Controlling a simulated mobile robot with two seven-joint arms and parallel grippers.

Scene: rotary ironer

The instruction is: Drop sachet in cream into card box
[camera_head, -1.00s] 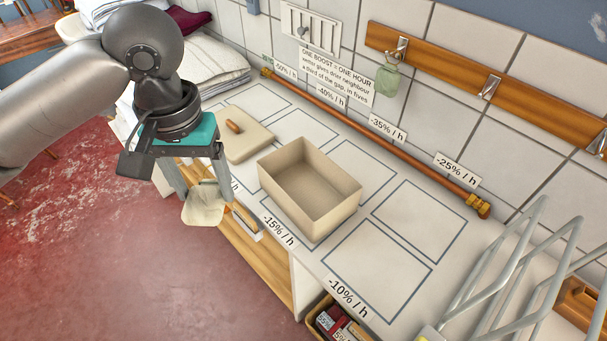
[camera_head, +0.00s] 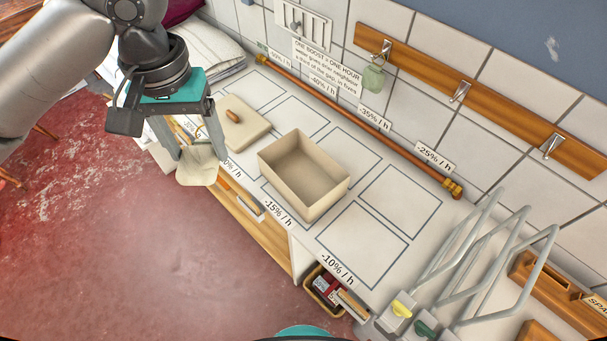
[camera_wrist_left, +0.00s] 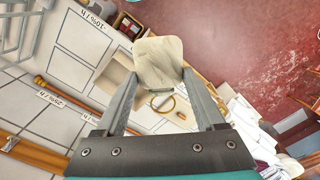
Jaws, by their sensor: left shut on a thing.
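The cream sachet (camera_head: 197,172) hangs from my left gripper (camera_head: 200,150), which is shut on its upper part. It is in the air over the counter's front edge, left of the box. In the left wrist view the sachet (camera_wrist_left: 158,58) lies beyond the fingertips (camera_wrist_left: 160,82), with a thin yellow loop of cord on the near side. The card box (camera_head: 340,190) stands open and looks empty on the white counter; in the wrist view it is partly hidden behind the sachet. My right gripper is not in view.
A cream lid (camera_head: 242,132) with a wooden knob lies behind the sachet, left of the box. Outlined counter squares (camera_head: 362,243) right of the box are clear. A grey wire rack (camera_head: 490,265) stands at the right. A copper pipe (camera_head: 340,115) runs along the wall.

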